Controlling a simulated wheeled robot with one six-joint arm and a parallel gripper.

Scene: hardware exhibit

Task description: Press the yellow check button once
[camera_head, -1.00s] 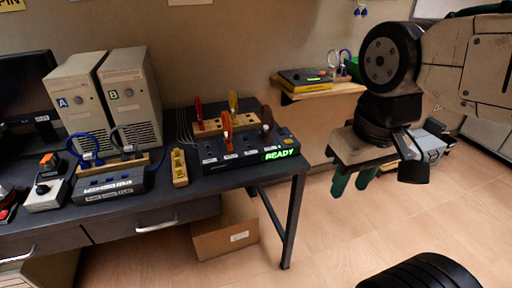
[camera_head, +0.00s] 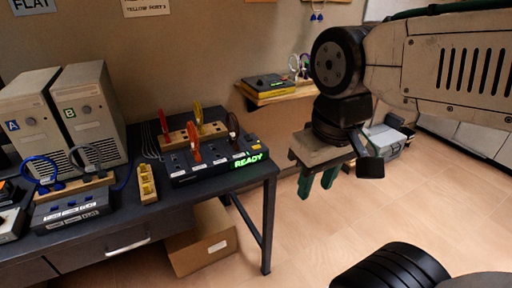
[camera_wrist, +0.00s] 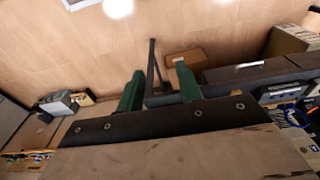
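A dark device with a glowing green READY display (camera_head: 249,160) sits at the right end of the desk. Small controls and labels line its front, with orange and brown handled pieces over them. My gripper (camera_head: 316,182) hangs in the air to the right of the desk and of this device, touching nothing. Its two green fingers are apart and empty. The fingers also show in the wrist view (camera_wrist: 160,85), pointing towards the floor and desk leg.
The dark desk (camera_head: 110,240) holds two computer towers (camera_head: 92,108), a grey button box (camera_head: 70,212) and a yellow holed block (camera_head: 147,184). A cardboard box (camera_head: 203,240) lies beneath it. A wall shelf (camera_head: 275,95) carries another device.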

